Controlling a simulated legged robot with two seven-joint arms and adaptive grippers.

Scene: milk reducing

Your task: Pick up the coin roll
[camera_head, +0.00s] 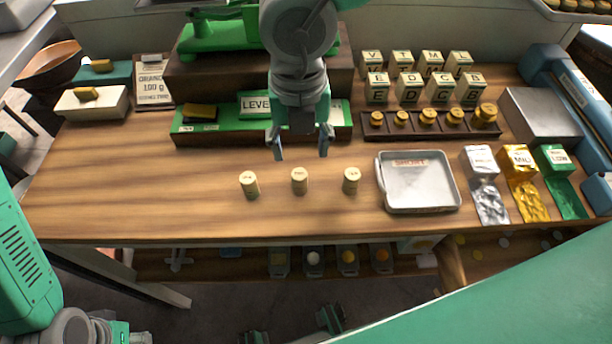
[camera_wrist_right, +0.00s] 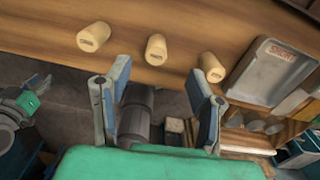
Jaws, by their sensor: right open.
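Three cream coin rolls stand upright in a row on the wooden counter: the left roll (camera_head: 249,184), the middle roll (camera_head: 299,181) and the right roll (camera_head: 351,181). They also show in the right wrist view as the left roll (camera_wrist_right: 93,37), middle roll (camera_wrist_right: 156,49) and right roll (camera_wrist_right: 212,67). My right gripper (camera_head: 301,150) is open and empty, its fingers pointing down, just beyond the middle roll in the head view and apart from it. Both fingers (camera_wrist_right: 155,100) show spread in the wrist view. My left gripper cannot be made out.
A metal tray marked SHORT (camera_head: 418,182) sits right of the rolls. Behind the gripper is a green LEVEL stand (camera_head: 226,132). Brass weights (camera_head: 428,117), lettered blocks (camera_head: 408,88) and coloured packets (camera_head: 520,160) fill the right side. Bare counter (camera_head: 130,190) lies left of the rolls.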

